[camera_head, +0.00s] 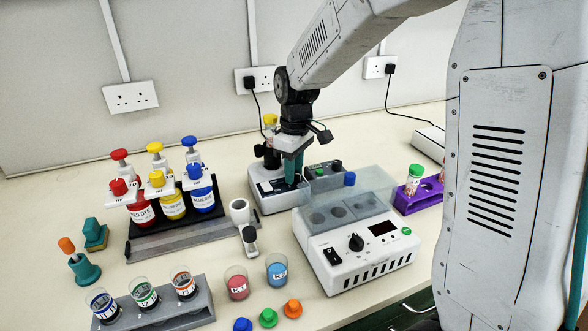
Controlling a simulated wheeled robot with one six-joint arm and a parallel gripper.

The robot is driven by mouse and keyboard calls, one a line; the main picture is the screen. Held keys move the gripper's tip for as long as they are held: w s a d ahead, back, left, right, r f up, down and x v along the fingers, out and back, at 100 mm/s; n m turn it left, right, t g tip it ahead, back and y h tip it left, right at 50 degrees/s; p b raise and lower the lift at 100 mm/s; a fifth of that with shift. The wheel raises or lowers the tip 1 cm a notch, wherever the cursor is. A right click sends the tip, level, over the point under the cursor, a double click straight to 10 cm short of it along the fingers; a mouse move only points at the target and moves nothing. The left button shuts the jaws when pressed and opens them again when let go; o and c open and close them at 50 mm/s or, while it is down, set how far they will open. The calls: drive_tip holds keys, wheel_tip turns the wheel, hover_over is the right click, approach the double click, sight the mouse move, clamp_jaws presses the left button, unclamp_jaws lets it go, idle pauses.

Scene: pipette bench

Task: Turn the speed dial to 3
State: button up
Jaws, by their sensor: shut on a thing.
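My gripper (293,176) has teal fingers and points down at the dark top panel of a small white device (270,200) behind the dry-block unit. The fingers are shut at the panel, on what looks like the speed dial. The fingers hide the dial, so its pointer and any number cannot be read. A black holder with a yellow-topped item (270,120) stands at the back of this device.
In front right is a white heater box (350,265) with a clear lid (372,180), a black knob (356,242) and a display. Dye bottles (172,205) stand at left, a purple rack (420,198) at right. Cups (277,272) and a grey tube rack (205,312) are in front.

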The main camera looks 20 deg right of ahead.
drive_tip(key=shift+r, duration=0.1)
drive_tip(key=o, duration=1)
drive_tip(key=shift+c, duration=0.2)
drive_tip(key=r, duration=0.7)
drive_tip(key=shift+w+d+r, duration=0.15)
drive_tip(key=shift+d+r, duration=0.05)
drive_tip(key=shift+r, duration=0.15)
